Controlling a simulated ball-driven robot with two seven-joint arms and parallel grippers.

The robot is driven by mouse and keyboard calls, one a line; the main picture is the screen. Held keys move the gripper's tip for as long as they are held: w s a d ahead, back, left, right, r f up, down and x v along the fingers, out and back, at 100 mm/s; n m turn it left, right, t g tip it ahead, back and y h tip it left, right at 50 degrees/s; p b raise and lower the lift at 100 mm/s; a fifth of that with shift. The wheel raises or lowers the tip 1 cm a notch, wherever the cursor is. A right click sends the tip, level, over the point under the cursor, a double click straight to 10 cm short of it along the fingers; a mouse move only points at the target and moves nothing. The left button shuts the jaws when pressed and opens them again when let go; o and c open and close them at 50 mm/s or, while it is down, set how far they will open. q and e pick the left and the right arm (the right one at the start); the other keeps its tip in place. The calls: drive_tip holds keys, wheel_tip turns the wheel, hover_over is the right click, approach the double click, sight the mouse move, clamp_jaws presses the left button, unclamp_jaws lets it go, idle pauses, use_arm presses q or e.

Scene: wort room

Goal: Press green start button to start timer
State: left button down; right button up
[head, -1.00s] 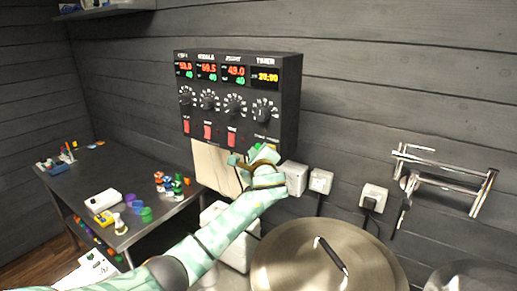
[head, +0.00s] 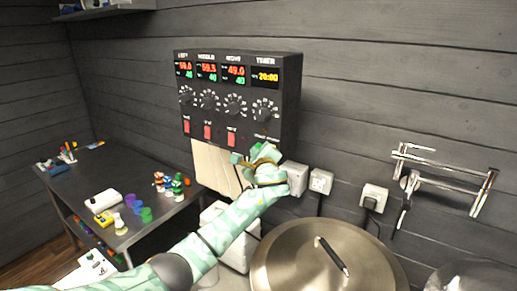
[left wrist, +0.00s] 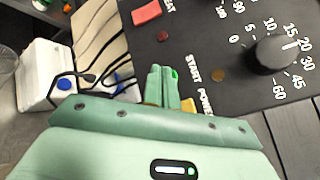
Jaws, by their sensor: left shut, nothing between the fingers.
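The black control panel (head: 287,100) hangs on the wall. Its timer display (head: 265,76) reads 20:00, above the timer dial (head: 263,110). My left gripper (head: 254,154) is shut and empty at the panel's lower right edge. In the left wrist view, the shut fingers (left wrist: 162,72) are beside the START label (left wrist: 192,72). A small bright green patch (left wrist: 174,73), possibly the start button, shows at the fingertips; the fingers hide the rest. I cannot tell whether they touch it. My right gripper is not in view.
A red switch (left wrist: 146,12) and an unlit brownish lamp (left wrist: 218,75) are near the fingers. Wall sockets (head: 321,180) sit right of the gripper. A large lidded kettle (head: 295,265) stands below. A side table (head: 75,193) with small items is at left.

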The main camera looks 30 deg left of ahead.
use_arm(q)
drive_tip(key=shift+w, duration=0.35)
idle(0.3)
idle(0.4)
drive_tip(key=shift+s+p, duration=0.8)
drive_tip(key=s+p, duration=0.4)
drive_tip(key=s, duration=0.1)
drive_tip(key=shift+a+p, duration=0.2)
drive_tip(key=shift+p, duration=0.15)
